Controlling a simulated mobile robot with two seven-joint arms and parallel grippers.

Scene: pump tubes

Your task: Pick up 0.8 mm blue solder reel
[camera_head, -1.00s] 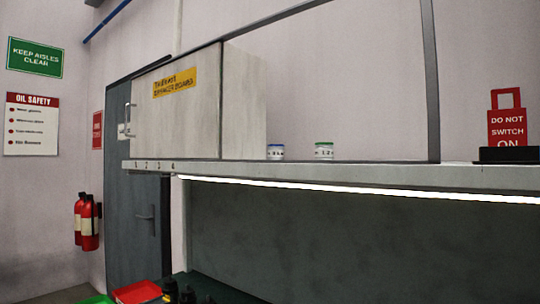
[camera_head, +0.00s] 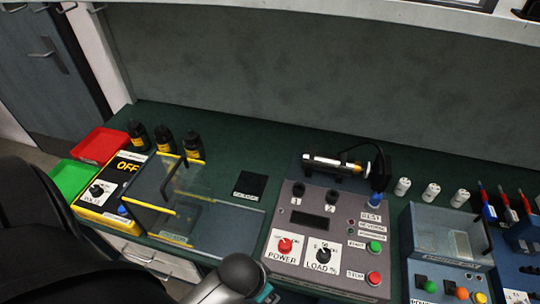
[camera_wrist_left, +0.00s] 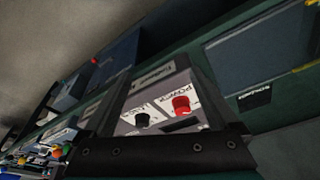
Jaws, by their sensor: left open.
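No solder reel shows in either view at this moment. The shelf where a small blue-topped white item stood earlier is out of the head view, apart from its underside at the top. My left gripper shows in the left wrist view (camera_wrist_left: 162,68) with its two dark fingers apart and nothing between them. Beyond the fingers is the grey control box (camera_wrist_left: 155,95) with its red and black knobs. In the head view my left arm comes in dark at lower left, and its fingertips cannot be made out.
The green bench holds a red tray (camera_head: 101,146), a green tray (camera_head: 72,178), several dark bottles (camera_head: 164,142), a clear-lidded panel (camera_head: 160,190), the grey control box (camera_head: 330,235), several white cylinders (camera_head: 431,192) and a blue-grey fixture (camera_head: 445,240). Bare bench lies behind them.

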